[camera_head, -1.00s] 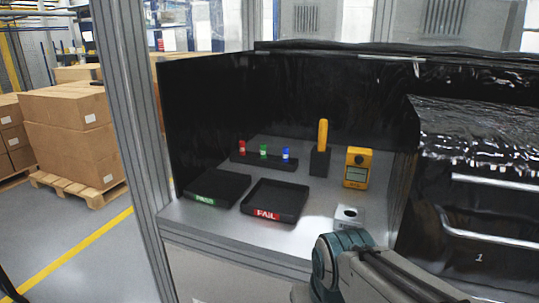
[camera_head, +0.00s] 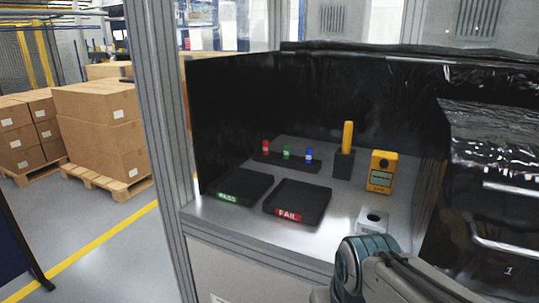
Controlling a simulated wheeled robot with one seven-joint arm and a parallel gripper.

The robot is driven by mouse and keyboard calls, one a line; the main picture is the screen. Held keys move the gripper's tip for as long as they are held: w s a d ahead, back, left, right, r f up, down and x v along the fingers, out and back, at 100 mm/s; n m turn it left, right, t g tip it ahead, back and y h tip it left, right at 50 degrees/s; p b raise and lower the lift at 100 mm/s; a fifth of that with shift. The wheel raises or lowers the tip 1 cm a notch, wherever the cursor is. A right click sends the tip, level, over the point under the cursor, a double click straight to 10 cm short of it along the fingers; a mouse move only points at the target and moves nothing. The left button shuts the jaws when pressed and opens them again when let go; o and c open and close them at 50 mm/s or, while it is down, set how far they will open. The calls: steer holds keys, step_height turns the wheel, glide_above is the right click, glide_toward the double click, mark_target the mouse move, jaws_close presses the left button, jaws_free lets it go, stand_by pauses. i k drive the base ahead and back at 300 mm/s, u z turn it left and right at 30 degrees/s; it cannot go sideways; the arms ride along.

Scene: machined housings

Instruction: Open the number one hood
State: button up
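The number one hood (camera_head: 490,205) is a dark, glossy box at the right edge, marked with a white "1" on its lower front. Bright metal bars cross its front, and its right side runs out of the picture. It appears closed, though I cannot tell for certain. My arm comes up from the bottom edge right of centre, in front of the bench and left of the "1". My gripper is not in view.
The metal bench holds a PASS tray (camera_head: 240,186), a FAIL tray (camera_head: 297,206), a rack with small coloured vials (camera_head: 287,158), a yellow-handled tool (camera_head: 347,140), a yellow meter (camera_head: 381,172) and a small metal block (camera_head: 372,221). A grey post (camera_head: 160,130) stands left. Boxes on pallets (camera_head: 98,130) stand beyond open floor.

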mark_target(475, 203)
steer(key=z, duration=0.45)
steer(key=k, duration=0.2)
steer(key=z, duration=1.15)
